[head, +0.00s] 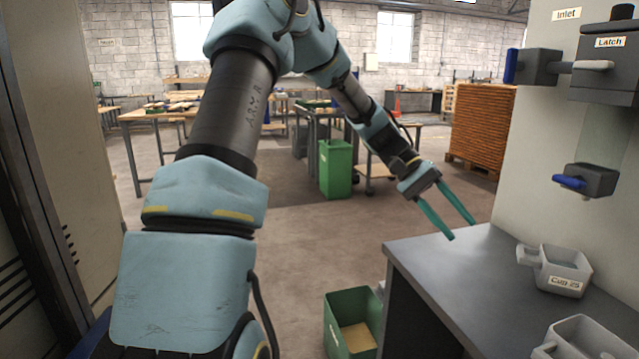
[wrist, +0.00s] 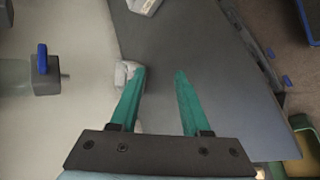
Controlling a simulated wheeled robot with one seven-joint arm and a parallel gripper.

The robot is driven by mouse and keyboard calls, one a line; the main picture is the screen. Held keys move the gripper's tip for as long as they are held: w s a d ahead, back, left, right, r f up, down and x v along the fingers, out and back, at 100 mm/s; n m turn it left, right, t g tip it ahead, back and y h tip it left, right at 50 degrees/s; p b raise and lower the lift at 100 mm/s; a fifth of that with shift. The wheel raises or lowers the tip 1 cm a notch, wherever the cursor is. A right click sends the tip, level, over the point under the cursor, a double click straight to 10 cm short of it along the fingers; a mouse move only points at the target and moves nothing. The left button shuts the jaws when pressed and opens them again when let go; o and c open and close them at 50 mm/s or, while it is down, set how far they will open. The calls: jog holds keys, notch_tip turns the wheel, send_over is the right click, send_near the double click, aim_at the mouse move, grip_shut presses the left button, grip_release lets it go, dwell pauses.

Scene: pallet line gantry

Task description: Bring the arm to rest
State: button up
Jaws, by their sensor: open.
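My gripper (head: 462,217) has two teal fingers. In the head view it hangs in the air above the far left part of a dark grey worktop (head: 440,270), with my arm reaching forward from the left. The fingers are spread apart with nothing between them. In the wrist view my gripper (wrist: 160,75) is also open and empty, with the grey worktop (wrist: 225,90) behind it. Part of a pale grey object shows behind the left finger in that view.
A grey cup labelled "Cup 25" (head: 563,271) and another grey cup (head: 585,340) stand on the worktop. Wall fittings labelled "Inlet" and "Latch" (head: 608,62) and a blue-handled valve (head: 590,180) are at right. A green bin (head: 350,325) stands on the floor beside the worktop.

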jog(key=s+a+n+t+y+p, duration=0.1)
jog(key=a+n+t+y+p, duration=0.1)
jog(key=a, duration=1.4)
jog(key=s+a+n+t+y+p, duration=0.2)
jog(key=a+t, duration=0.5)
jog(key=a, duration=1)
jog(key=n+y+p, duration=0.1)
jog(key=y, duration=0.1)
jog(key=shift+s+a+y+p, duration=0.3)
jog(key=shift+y+p, duration=0.05)
jog(key=shift+y, duration=0.05)
